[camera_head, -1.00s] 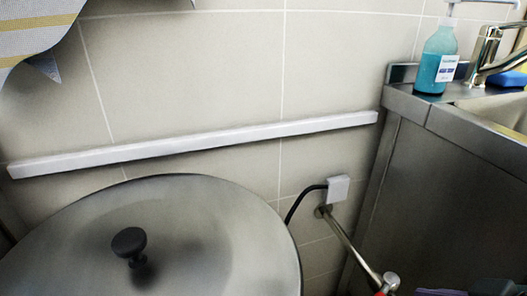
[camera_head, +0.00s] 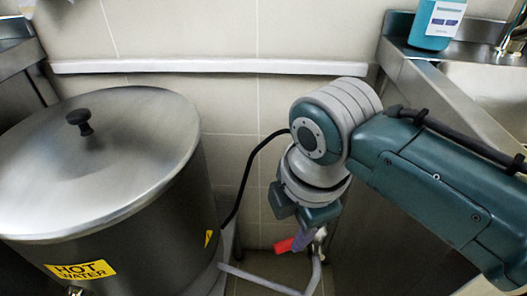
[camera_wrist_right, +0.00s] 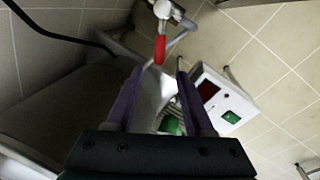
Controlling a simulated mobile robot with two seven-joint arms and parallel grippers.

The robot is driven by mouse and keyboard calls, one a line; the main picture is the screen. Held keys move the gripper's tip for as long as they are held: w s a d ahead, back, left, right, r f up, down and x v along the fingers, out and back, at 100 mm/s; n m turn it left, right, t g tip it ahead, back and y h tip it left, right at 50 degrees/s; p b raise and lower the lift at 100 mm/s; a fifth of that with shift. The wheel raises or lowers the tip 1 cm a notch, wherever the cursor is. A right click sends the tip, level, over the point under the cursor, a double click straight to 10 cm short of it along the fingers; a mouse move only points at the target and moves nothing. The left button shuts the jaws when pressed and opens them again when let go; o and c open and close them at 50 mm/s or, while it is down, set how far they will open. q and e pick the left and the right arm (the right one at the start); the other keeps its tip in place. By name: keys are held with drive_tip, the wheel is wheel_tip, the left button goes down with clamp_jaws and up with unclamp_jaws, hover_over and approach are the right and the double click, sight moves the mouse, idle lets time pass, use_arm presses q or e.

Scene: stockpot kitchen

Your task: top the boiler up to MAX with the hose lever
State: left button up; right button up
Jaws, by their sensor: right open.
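The boiler (camera_head: 150,225) is a big steel pot on the left in the head view, with its lid on and a yellow HOT WATER label (camera_head: 80,269). Its water level and any MAX mark are not visible. The red hose lever (camera_head: 284,245) sits on a metal valve low by the wall, right of the boiler. My right gripper (camera_head: 305,240) points down beside the lever. In the right wrist view the lever (camera_wrist_right: 160,48) shows just beyond the open, empty purple fingers (camera_wrist_right: 154,78), roughly between them. I cannot tell whether they touch it. My left gripper is not in view.
A metal pipe (camera_head: 262,282) runs low between boiler and valve. A black cable (camera_head: 247,172) hangs along the wall. The steel sink counter (camera_head: 430,95) with a blue soap bottle (camera_head: 436,25) is close on the right. A white box with red display (camera_wrist_right: 222,98) shows in the wrist view.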

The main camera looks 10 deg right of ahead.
sight(283, 246)
drive_tip(key=f+b, duration=0.1)
drive_tip(key=f, duration=0.1)
drive_tip(key=w+f+b, duration=0.1)
drive_tip(key=f+b, duration=0.1)
drive_tip(key=f, duration=0.1)
drive_tip(key=f+b, duration=0.1)
drive_tip(key=f, duration=0.2)
drive_tip(key=shift+w+a+b, duration=0.2)
drive_tip(key=shift+w+b, duration=0.15)
drive_tip(key=shift+b, duration=0.05)
drive_tip(key=shift+c, duration=0.4)
drive_tip(key=c, duration=0.3)
clamp_jaws()
